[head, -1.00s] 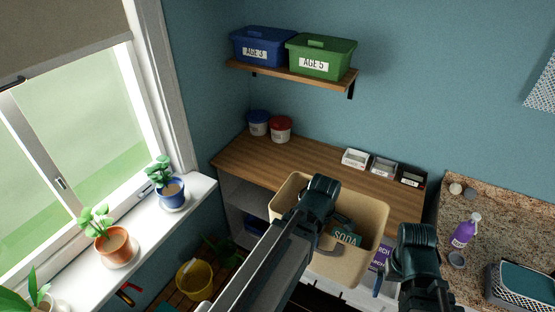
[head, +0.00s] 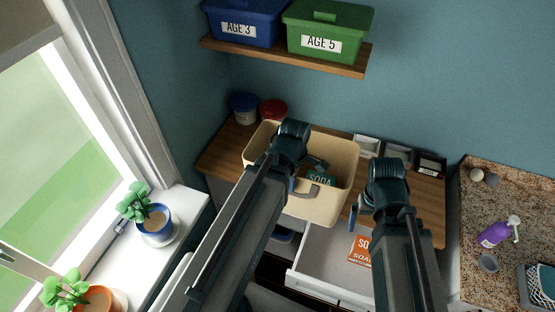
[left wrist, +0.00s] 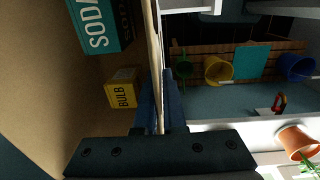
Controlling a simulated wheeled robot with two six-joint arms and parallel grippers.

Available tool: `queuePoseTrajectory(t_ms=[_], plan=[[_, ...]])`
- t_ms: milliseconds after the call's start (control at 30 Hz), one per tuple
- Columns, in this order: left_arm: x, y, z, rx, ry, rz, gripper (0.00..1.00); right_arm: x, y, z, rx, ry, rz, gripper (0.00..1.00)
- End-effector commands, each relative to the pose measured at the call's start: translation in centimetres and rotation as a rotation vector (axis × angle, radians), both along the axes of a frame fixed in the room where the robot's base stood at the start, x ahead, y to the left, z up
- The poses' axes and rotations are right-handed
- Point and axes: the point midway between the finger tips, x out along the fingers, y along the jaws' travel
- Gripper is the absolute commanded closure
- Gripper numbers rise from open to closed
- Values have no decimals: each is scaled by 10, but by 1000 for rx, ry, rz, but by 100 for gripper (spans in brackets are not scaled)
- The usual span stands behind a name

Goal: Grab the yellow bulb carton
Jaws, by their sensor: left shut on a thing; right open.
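The yellow bulb carton (left wrist: 122,95) lies inside the beige bin (head: 338,152), beside the teal soda box (left wrist: 100,24). In the head view I cannot make out the carton; my left arm covers part of the bin. My left gripper (head: 292,184) is shut on the bin's wall. In the left wrist view its fingers (left wrist: 160,105) are on both sides of that wall, with the carton just inside, apart from them. My right gripper (head: 357,213) is open and empty by the bin's right side. The soda box also shows in the head view (head: 321,178).
An open white drawer (head: 318,245) with an orange soap box (head: 360,250) is below the bin. Small trays (head: 398,152) stand on the wooden counter (head: 425,195). A shelf (head: 350,62) with blue and green tubs hangs above. Potted plants stand on the left sill.

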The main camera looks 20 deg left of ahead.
Motion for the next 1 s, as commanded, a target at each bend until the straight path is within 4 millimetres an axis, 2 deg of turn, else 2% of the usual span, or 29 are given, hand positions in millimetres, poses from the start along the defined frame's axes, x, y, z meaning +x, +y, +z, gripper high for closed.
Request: queuePoseTrajectory(t_ms=[367, 567, 1000], plan=[[4, 3, 0, -1, -1, 1, 100, 0, 0, 0, 0, 0, 0, 0], [28, 21, -4, 0, -2, 3, 100, 0, 0, -4, 0, 0, 0, 0], [92, 76, -12, -1, -1, 2, 100, 0, 0, -11, 0, -1, -1, 0]])
